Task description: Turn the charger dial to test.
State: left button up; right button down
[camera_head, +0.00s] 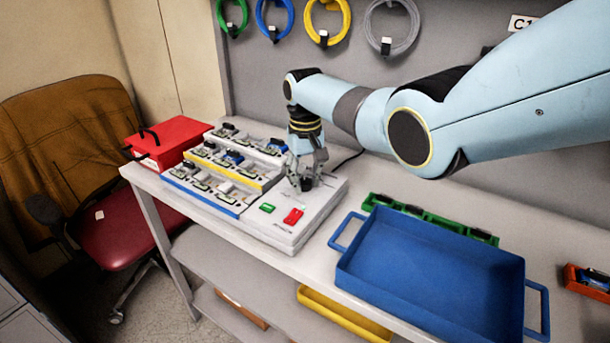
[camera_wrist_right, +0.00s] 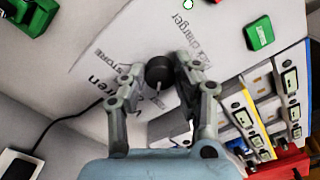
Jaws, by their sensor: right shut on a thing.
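The charger (camera_head: 322,208) is a pale box on the bench, with a green button (camera_head: 267,208) and a red switch (camera_head: 293,216) on its top. My right gripper (camera_head: 306,182) points down over its back part. In the right wrist view, the dial (camera_wrist_right: 158,71) is a round black knob with a pale line on it. My right gripper (camera_wrist_right: 158,78) is shut on the dial, one finger on each side. The printed word "STORE" shows beside the left finger. Other lettering is partly hidden by the fingers. My left gripper is not in view.
Stepped racks (camera_head: 205,201) holding several small devices stand left of the charger, with a red box (camera_head: 170,141) beyond. A blue tray (camera_head: 430,268) with handles is to the right, a green strip (camera_head: 430,219) behind it. A black cable runs behind the charger.

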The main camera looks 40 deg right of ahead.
aim_at(305, 181)
jog(key=shift+r+n, duration=0.1)
jog(key=shift+n, duration=0.4)
jog(key=c, duration=1)
grip_release()
notch_tip(305, 181, up, 12)
jog(key=shift+f, duration=0.1)
